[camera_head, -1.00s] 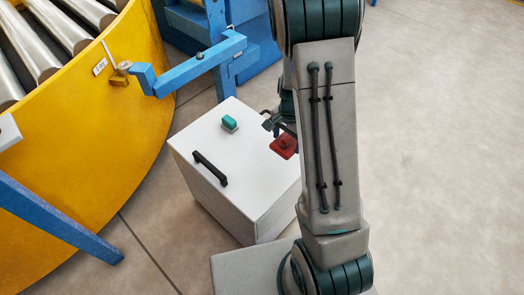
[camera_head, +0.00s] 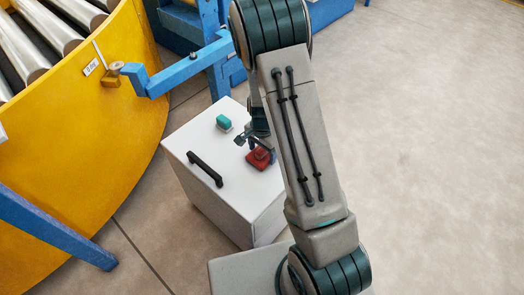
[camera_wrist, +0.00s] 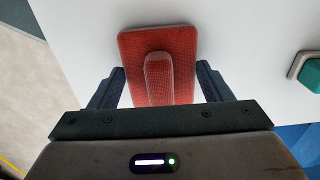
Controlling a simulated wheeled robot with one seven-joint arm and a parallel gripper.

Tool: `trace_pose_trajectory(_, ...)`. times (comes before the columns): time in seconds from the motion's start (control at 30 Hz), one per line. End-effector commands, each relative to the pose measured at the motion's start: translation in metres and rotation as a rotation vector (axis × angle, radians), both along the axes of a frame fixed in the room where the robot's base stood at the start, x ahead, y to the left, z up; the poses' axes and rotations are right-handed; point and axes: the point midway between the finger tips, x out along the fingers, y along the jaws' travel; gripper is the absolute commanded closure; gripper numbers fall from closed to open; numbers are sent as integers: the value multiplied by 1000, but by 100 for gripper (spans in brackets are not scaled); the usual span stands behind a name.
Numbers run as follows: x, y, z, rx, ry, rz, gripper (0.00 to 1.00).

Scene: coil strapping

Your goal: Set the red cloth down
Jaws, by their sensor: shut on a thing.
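The red cloth (camera_head: 259,159) is a flat red pad with a raised ridge along its middle. It is at the right part of the white cabinet top (camera_head: 190,143); I cannot tell for sure whether it touches the surface. My gripper (camera_head: 257,147) is above it, shut on it. In the wrist view the red cloth (camera_wrist: 158,62) lies between the two dark fingers of my gripper (camera_wrist: 160,85), with the white top behind it. Part of the gripper is hidden behind my arm in the head view.
A teal block (camera_head: 223,122) sits on the cabinet top behind the cloth. A black handle (camera_head: 205,169) is at the front left of the top. A blue bracket arm (camera_head: 180,68) reaches from the yellow curved conveyor side (camera_head: 110,120). Open floor is on the right.

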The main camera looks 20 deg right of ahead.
Motion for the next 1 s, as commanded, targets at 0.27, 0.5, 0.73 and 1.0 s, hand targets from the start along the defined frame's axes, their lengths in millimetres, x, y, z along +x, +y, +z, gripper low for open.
trace_pose_trajectory(0.27, 0, 0, -1, 0, 0, 0, 6)
trace_pose_trajectory(0.5, 0, 0, 2, 0, 0, 0, 6)
trace_pose_trajectory(0.73, 1, 1, 40, 1, -4, 1, 6)
trace_pose_trajectory(1.0, 0, 0, 96, 0, -2, 0, 6)
